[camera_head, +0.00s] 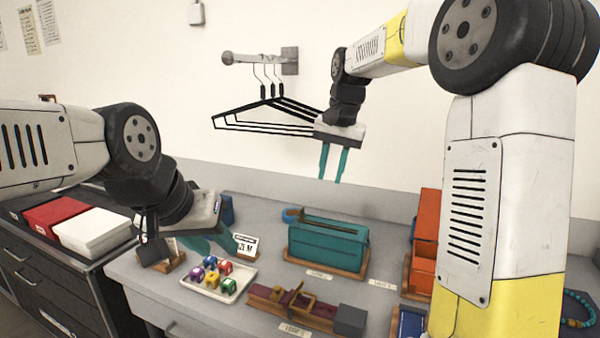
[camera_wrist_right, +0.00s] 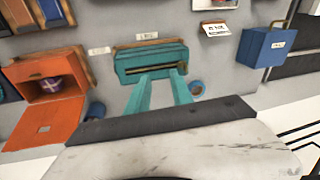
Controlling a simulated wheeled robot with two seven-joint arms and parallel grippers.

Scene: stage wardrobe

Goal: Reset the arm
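My right gripper (camera_head: 333,162) hangs in front of the wall, to the right of the black hangers, above the back of the counter. Its two teal fingers (camera_wrist_right: 162,92) point down and stand apart, with nothing between them in the head view. In the right wrist view the teal box (camera_wrist_right: 150,62) lies below and beyond the fingertips. My left gripper (camera_head: 215,240) is low over the counter at the left, near the white tray. Its teal fingers are partly hidden by the wrist and the small card, so its opening is unclear.
Several black hangers (camera_head: 265,112) hang from a wall peg. The counter holds a white tray (camera_head: 240,287) of colored pieces, a teal box (camera_head: 328,245), a maroon strap on a stand (camera_head: 290,302), and an orange box (camera_head: 425,240). Red (camera_head: 56,215) and white (camera_head: 95,231) boxes sit at left.

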